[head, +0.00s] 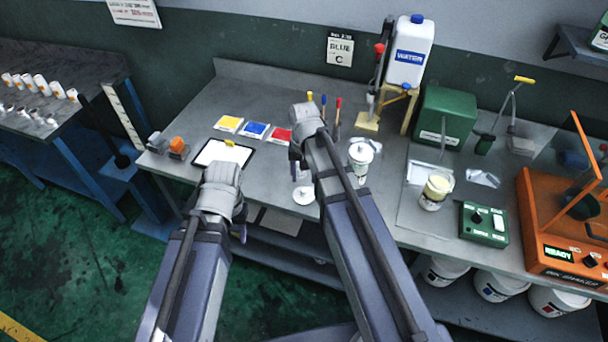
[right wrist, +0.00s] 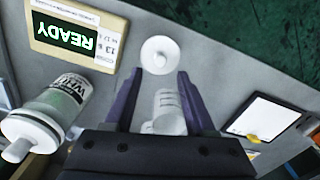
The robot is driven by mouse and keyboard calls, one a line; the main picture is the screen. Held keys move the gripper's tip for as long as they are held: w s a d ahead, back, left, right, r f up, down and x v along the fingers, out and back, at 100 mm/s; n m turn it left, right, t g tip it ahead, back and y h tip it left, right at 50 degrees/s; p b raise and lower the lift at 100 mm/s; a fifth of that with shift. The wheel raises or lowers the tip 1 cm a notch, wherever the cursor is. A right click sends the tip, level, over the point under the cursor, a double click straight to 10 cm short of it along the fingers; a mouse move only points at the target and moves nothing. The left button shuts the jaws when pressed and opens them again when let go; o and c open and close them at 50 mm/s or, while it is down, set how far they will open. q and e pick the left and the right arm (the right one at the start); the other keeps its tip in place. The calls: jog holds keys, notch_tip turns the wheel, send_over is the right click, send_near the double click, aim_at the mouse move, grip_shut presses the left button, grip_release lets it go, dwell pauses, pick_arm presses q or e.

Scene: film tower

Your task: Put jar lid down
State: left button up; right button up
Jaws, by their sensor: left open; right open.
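The jar lid (head: 304,195) is a white disc with a small knob. It lies knob up on the bench near the front edge, and it also shows in the right wrist view (right wrist: 158,55). My right gripper (right wrist: 157,84) is open and empty above the bench. The lid lies just beyond its fingertips in that view, apart from them. A small white labelled jar (right wrist: 167,112) shows between the fingers, lower down and partly hidden; I cannot tell any contact. My left gripper (head: 238,222) is open, near the bench's front edge, its fingers mostly hidden by its arm.
A white tablet (head: 222,154) and colour cards (head: 255,130) lie left. A cream-filled jar (head: 435,192) stands right.

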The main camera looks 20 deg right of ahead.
aim_at(304, 190)
notch_tip(304, 190, up, 6)
jog(key=p, duration=0.5)
jog(key=s+a+n+h, duration=0.1)
jog(key=s+a+n, duration=0.6)
jog(key=s+a, duration=0.3)
jog(key=s, duration=0.4)
jog(key=shift+s+a+n, duration=0.15)
jog(key=shift+a+n, duration=0.1)
jog(key=shift+n, duration=0.05)
jog(key=shift+f, duration=0.1)
